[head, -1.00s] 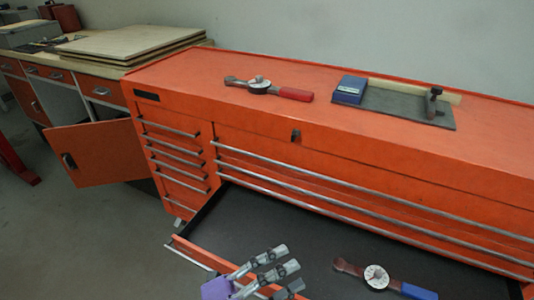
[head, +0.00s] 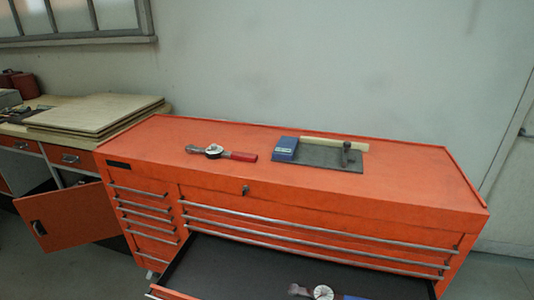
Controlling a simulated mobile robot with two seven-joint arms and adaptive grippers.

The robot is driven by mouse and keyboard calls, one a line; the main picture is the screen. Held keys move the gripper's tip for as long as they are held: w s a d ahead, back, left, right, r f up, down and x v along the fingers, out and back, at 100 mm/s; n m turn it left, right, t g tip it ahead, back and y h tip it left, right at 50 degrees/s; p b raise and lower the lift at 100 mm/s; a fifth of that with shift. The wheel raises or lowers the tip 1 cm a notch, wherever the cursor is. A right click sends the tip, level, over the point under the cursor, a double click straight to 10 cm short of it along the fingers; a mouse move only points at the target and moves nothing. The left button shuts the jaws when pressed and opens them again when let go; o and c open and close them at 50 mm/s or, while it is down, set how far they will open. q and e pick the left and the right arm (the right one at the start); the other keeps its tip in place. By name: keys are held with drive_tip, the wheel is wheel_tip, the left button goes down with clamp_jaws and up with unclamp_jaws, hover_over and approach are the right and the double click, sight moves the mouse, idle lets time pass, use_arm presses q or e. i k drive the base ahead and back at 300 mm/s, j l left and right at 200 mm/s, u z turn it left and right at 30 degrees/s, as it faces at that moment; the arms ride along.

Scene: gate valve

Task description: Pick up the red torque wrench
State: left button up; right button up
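The red torque wrench (head: 238,156), with a red handle, a round white dial and a grey metal head, lies flat on top of the orange tool cabinet (head: 400,192), left of the middle. Nothing touches it. A second torque wrench (head: 322,292) with a dial and a blue handle lies in the open drawer at the bottom edge, partly cut off. Neither of my grippers shows now.
A blue box (head: 285,149) and a dark mat (head: 325,160) with a small tool lie right of the red wrench. The open drawer (head: 260,268) juts out in front. A workbench with stacked boards (head: 95,114) and an open door (head: 62,217) stands left.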

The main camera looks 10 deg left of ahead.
sight(219, 152)
drive_tip(key=j+z, duration=0.2)
drive_tip(key=z, duration=0.25)
drive_tip(key=j+z, duration=0.25)
drive_tip(key=z, duration=0.25)
drive_tip(key=j+z, duration=0.2)
drive_tip(key=z, duration=0.25)
drive_tip(key=k+j+z, duration=0.1)
drive_tip(key=j+z, duration=0.15)
drive_tip(key=k+j+z, duration=0.25)
drive_tip(key=j, duration=0.15)
drive_tip(key=j+z, duration=0.25)
drive_tip(key=k+j+z, duration=0.35)
drive_tip(key=k+j, duration=0.4)
drive_tip(key=j, duration=0.1)
